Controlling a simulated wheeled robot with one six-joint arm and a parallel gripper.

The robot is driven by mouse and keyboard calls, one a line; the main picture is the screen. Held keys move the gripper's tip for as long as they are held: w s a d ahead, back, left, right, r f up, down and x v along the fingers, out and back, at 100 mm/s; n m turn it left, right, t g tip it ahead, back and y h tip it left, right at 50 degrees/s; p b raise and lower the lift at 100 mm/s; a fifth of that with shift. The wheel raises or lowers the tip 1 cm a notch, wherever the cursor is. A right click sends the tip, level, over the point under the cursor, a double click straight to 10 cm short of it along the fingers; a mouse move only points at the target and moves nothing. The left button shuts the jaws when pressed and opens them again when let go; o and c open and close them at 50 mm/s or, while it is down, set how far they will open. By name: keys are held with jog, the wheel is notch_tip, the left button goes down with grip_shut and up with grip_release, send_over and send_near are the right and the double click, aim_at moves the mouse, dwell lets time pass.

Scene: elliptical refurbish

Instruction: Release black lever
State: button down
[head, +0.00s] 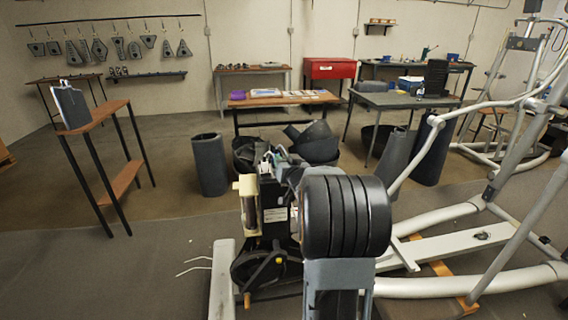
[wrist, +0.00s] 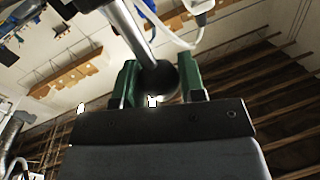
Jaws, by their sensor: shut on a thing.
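In the wrist view my gripper (wrist: 157,84) has its two green fingers on either side of a dark round knob, which looks like the end of the black lever (wrist: 158,76). The fingers are closed on it. A shiny metal rod (wrist: 132,25) runs from the knob up to the top left. In the head view my own arm's thick black joint covers the gripper and the lever, so neither can be made out there.
The opened elliptical machine (head: 274,200) stands in front of me, with its white frame and rails (head: 470,240) filling the right. A wooden stand (head: 100,115) is at left. Black bins (head: 210,165) and worktables (head: 400,100) stand behind. The floor at left is mostly clear.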

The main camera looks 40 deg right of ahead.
jog(key=shift+r, duration=0.3)
jog(key=c, duration=0.7)
grip_release()
jog(key=shift+s+f, duration=0.1)
jog(key=v, duration=1.3)
jog(key=shift+s+a+f, duration=0.1)
jog(key=shift+s+a, duration=0.05)
jog(key=shift+s, duration=0.15)
